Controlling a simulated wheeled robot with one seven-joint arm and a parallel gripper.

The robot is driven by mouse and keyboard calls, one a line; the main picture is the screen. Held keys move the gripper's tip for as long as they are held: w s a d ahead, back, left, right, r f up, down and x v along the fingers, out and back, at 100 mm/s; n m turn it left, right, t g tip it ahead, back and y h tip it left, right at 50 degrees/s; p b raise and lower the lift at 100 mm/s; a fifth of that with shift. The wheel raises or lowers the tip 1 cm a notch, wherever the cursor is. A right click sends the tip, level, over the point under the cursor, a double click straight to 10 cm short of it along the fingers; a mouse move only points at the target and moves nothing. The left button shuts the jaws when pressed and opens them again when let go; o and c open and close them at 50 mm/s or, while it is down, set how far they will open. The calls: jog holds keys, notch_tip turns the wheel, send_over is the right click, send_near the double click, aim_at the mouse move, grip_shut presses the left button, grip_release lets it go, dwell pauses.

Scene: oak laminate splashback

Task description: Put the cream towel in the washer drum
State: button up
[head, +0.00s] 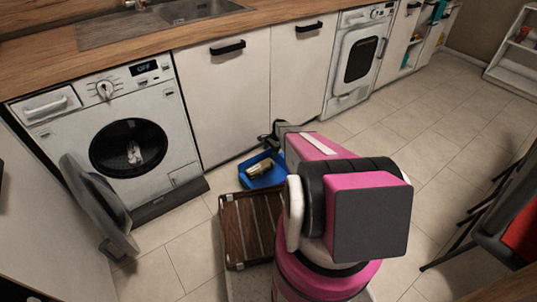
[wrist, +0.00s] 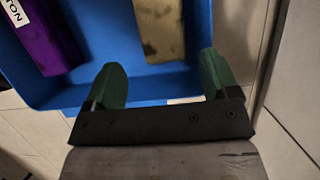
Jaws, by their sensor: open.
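The cream towel (head: 260,167) lies in a blue bin (head: 273,181) on the floor. In the wrist view the cloth (wrist: 160,28) looks tan and folded, inside the blue bin (wrist: 140,88). My gripper (wrist: 162,78) is open, with green fingertips at the bin's near edge, just short of the towel and with nothing between them. In the head view my arm mostly hides the gripper. The washer (head: 180,150) stands at the left with its round door (head: 95,200) swung open. Its dark drum (head: 105,150) holds something small and whitish (head: 134,152).
A purple item (wrist: 45,35) lies beside the towel in the bin. A brown slatted crate (head: 232,230) stands on the floor in front of the bin. A second machine (head: 355,60) is shut further right. Dark chair legs (head: 470,225) stand at right; the tiled floor between is clear.

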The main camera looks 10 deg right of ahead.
jog(key=s+a+r+n+h, duration=0.1)
jog(key=s+r+n, duration=0.3)
jog(key=s+r, duration=0.5)
jog(key=s+a+r+n+t+h, duration=0.1)
jog(key=s+a+r+n, duration=0.2)
jog(key=s+r, duration=0.7)
jog(key=s+a+r+n+h, duration=0.2)
jog(key=s+r+n, duration=0.4)
jog(key=r, duration=1.3)
jog(key=s+a, duration=0.1)
jog(key=s, duration=0.3)
jog(key=shift+s+r+t, duration=0.15)
jog(key=shift+s+t, duration=0.05)
jog(key=shift+t, duration=0.1)
